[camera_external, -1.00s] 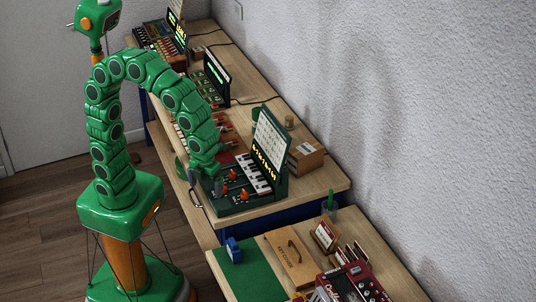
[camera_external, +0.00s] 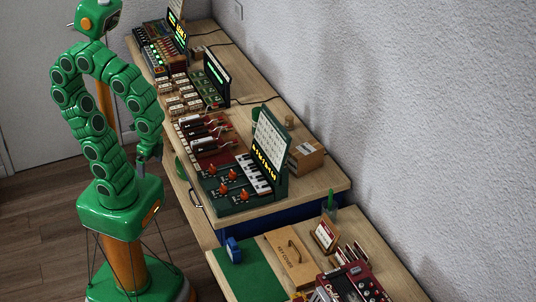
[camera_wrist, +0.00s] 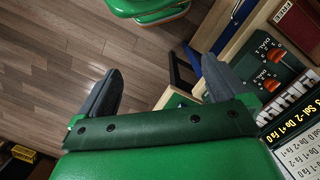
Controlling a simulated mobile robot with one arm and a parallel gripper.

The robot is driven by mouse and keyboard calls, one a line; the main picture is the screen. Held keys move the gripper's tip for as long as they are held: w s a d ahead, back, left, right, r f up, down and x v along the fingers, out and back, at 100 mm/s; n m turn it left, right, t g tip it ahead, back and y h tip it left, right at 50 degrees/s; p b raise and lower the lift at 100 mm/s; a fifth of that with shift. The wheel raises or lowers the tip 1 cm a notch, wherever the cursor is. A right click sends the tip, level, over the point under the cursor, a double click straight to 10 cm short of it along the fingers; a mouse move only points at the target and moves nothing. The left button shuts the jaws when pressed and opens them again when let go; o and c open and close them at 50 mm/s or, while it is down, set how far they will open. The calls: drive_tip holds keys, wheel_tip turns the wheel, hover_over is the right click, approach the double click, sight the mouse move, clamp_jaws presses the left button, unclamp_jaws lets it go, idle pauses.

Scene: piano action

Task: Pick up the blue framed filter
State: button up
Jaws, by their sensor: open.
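A small blue object (camera_external: 233,250) stands on the green mat (camera_external: 258,282) on the near table. It is the likeliest blue framed filter, but it is too small to make out a frame clearly. My gripper (camera_external: 150,158) hangs off the left edge of the desk, away from the blue object. In the wrist view my gripper (camera_wrist: 160,78) is open, with nothing between its fingers and the wooden floor below. I cannot make out the blue object in the wrist view.
The green keyboard console (camera_external: 238,182) with orange knobs stands on the desk beside my gripper. A wooden key cover (camera_external: 291,257), a card holder (camera_external: 325,236) and a red device (camera_external: 352,284) share the near table. Open floor (camera_external: 45,235) lies left.

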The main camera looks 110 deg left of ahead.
drive_tip(key=shift+s+f+n, duration=0.1)
drive_tip(key=shift+s+n, duration=0.6)
drive_tip(key=shift+s, duration=0.25)
